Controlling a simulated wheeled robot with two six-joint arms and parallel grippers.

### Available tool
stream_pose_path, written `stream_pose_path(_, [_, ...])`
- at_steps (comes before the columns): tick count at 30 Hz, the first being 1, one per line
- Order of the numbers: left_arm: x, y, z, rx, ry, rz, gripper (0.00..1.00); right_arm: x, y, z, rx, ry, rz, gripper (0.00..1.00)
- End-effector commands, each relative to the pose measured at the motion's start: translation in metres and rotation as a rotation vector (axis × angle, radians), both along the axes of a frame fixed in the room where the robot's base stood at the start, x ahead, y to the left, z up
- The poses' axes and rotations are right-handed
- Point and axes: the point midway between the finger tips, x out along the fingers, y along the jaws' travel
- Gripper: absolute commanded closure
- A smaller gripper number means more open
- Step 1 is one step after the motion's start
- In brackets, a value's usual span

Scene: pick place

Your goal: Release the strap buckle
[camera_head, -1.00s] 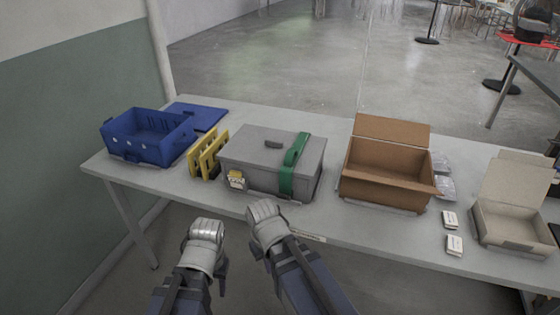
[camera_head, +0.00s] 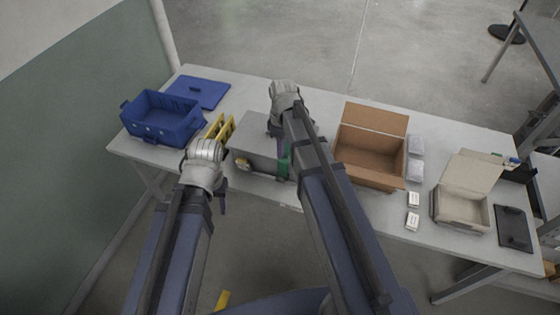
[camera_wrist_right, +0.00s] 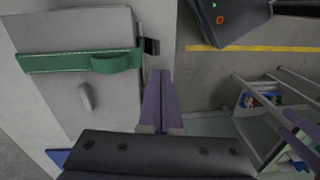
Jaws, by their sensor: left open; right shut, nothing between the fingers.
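A grey case (camera_head: 255,138) stands on the table with a green strap (camera_head: 285,163) around it, mostly hidden behind my right arm. In the right wrist view the green strap (camera_wrist_right: 60,62) crosses the case lid (camera_wrist_right: 75,30) near its handle. A raised green piece (camera_wrist_right: 117,63), perhaps the buckle, sits on the strap. A small dark part (camera_wrist_right: 151,46) is at the strap's end, just beyond the fingertips. My right gripper (camera_wrist_right: 161,76) is shut and empty beside the case edge, apart from the strap. My left gripper (camera_head: 222,199) is open and empty, in front of the table edge.
A blue bin (camera_head: 162,122) and blue lid (camera_head: 198,92) are at the left, with yellow frames (camera_head: 222,128) beside the case. An open cardboard box (camera_head: 372,155), small white boxes (camera_head: 413,199) and an open beige box (camera_head: 462,208) are to the right.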

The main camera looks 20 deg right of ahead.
Motion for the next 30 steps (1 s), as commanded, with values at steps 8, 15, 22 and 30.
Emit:
stream_pose_path(8, [0.000,0.000,0.010,0.000,0.000,0.000,0.50,0.011,-0.005,0.011,0.016,0.007,0.099,1.00])
stream_pose_path(15, [0.000,0.000,0.003,0.000,0.000,0.000,0.50,0.010,-0.004,0.003,0.015,0.007,0.097,1.00])
stream_pose_path(22, [0.000,0.000,-0.019,0.000,0.000,0.001,0.50,0.008,-0.003,-0.019,0.015,0.007,0.096,1.00])
stream_pose_path(30, [0.000,0.000,-0.056,0.000,0.000,0.001,0.50,0.006,-0.001,-0.056,0.015,0.007,0.096,1.00])
